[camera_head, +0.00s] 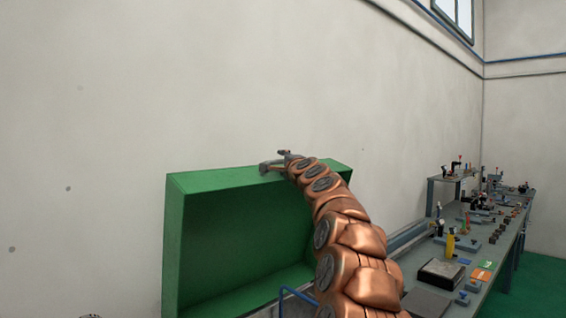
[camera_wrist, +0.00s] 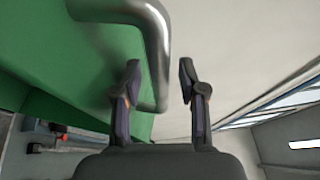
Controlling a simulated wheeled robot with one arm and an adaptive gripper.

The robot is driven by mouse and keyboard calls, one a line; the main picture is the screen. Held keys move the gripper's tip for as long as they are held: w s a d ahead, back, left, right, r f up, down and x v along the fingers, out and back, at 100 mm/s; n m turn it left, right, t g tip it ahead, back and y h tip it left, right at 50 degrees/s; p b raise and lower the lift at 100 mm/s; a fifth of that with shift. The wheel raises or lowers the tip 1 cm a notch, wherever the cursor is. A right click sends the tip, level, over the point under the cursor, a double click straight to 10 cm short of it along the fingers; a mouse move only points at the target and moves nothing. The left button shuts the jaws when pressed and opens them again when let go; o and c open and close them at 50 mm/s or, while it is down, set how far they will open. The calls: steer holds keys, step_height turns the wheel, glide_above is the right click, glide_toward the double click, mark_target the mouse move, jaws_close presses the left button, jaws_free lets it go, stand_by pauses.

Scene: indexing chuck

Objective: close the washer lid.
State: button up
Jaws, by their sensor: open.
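The green washer lid (camera_head: 177,245) stands raised in front of the pale wall in the head view, its hollow inner side facing me. It also fills the left of the wrist view (camera_wrist: 60,60). A bent grey metal handle (camera_wrist: 156,40) is fixed to it in the wrist view. My gripper (camera_wrist: 160,67) is open, with one finger on each side of the handle's tube. No grip on it shows, and I cannot tell whether a finger touches it. In the head view my gripper (camera_head: 284,157) is at the lid's top edge, small and partly hidden by my arm.
A blue bent rail (camera_head: 284,296) shows below the lid, partly behind my arm. The wall above the lid is bare.

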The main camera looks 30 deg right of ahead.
steer(key=shift+c, duration=0.3)
jaws_close()
steer(key=shift+f, duration=0.1)
